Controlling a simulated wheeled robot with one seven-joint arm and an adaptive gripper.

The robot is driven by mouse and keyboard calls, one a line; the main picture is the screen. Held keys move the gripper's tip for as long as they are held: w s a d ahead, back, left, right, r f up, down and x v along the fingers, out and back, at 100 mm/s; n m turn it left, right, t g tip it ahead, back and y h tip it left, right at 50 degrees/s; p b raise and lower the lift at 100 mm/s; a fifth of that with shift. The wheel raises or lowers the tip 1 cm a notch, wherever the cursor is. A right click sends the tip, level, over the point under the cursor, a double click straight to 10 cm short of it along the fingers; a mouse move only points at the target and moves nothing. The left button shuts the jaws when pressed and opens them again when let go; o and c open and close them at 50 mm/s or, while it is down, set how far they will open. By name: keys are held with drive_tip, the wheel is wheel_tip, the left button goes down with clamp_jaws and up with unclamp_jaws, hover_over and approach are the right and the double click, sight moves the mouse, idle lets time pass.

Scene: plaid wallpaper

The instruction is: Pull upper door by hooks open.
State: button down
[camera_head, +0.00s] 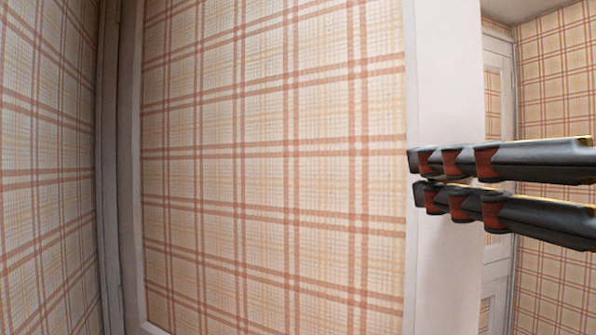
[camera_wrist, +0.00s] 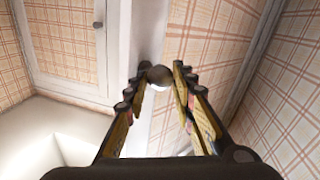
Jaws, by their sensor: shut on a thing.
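The plaid-panelled door (camera_head: 270,160) with a white frame (camera_head: 438,290) fills most of the head view. My gripper (camera_head: 418,174) reaches in from the right, its two dark fingers almost together at the door's right frame strip. In the wrist view, a round dark knob (camera_wrist: 158,75) sits between the fingertips of my gripper (camera_wrist: 161,70), which is shut on it. The knob is hidden behind the fingers in the head view. The door's white frame strip (camera_wrist: 150,30) also shows behind the knob in the wrist view.
Another white-framed plaid door (camera_wrist: 75,45) with its own small knob (camera_wrist: 98,25) stands at the upper left of the wrist view. A plaid wall (camera_head: 45,170) borders the door at left. More plaid wall (camera_head: 555,80) stands beyond my gripper at right.

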drive_tip(key=shift+s+a+r, duration=0.1)
drive_tip(key=shift+r, duration=0.15)
drive_tip(key=c, duration=2)
unclamp_jaws()
drive_tip(key=o, duration=0.3)
drive_tip(key=shift+w+a+f, duration=0.15)
drive_tip(key=shift+w+a, duration=0.05)
drive_tip(key=shift+a, duration=0.15)
drive_tip(key=shift+o, duration=1)
drive_tip(key=shift+w+f, duration=0.1)
drive_tip(key=shift+w, duration=0.05)
drive_tip(key=s+d, duration=0.1)
drive_tip(key=s, duration=1.1)
drive_tip(key=shift+d, duration=0.15)
drive_tip(key=shift+c, duration=0.7)
